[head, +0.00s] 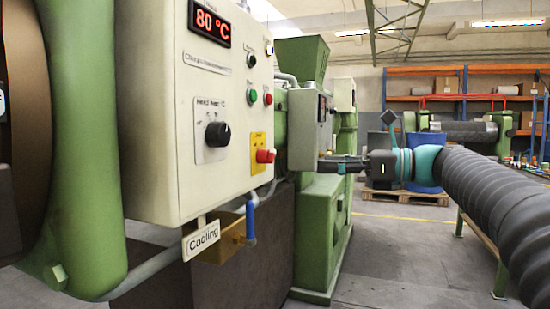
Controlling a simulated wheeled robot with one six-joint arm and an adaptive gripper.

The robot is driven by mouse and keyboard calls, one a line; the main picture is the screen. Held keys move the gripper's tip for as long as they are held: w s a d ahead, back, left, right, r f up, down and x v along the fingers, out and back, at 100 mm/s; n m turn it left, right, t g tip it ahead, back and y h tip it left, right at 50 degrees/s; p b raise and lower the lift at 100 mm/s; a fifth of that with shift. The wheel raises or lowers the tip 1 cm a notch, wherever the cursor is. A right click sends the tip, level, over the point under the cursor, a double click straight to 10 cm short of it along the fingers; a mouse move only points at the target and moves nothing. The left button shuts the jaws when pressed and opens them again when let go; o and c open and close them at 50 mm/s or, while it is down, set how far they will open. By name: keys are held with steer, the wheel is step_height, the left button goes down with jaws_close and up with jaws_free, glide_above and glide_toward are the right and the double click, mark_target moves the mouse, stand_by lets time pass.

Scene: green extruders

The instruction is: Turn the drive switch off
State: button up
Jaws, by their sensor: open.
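A cream control box (160,110) fills the left of the head view. Its right side carries a black switch (251,61), a green button (252,96), a red button (268,99) and a red mushroom button (265,156) on a yellow plate. The small labels are too blurred to read, so I cannot tell which one is the drive switch. My gripper (322,164) is open and empty, pointing left. In the picture it is right of the mushroom button, apart from the control box, in front of the green machine behind.
The box front has a red 80 °C display (210,21) and a black heat knob (217,134). A Cooling tag (201,239) and a blue-handled valve (251,220) hang below. A green extruder (320,225) stands behind. A bench (500,207) is at right; open floor (395,250) lies between.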

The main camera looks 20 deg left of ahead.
mark_target(270, 161)
steer(key=a, duration=0.4)
steer(key=w+a, duration=0.1)
steer(key=a, duration=0.8)
steer(key=shift+w+a+r, duration=0.2)
steer(key=shift+a+r, duration=0.1)
steer(key=shift+a, duration=0.1)
jaws_close()
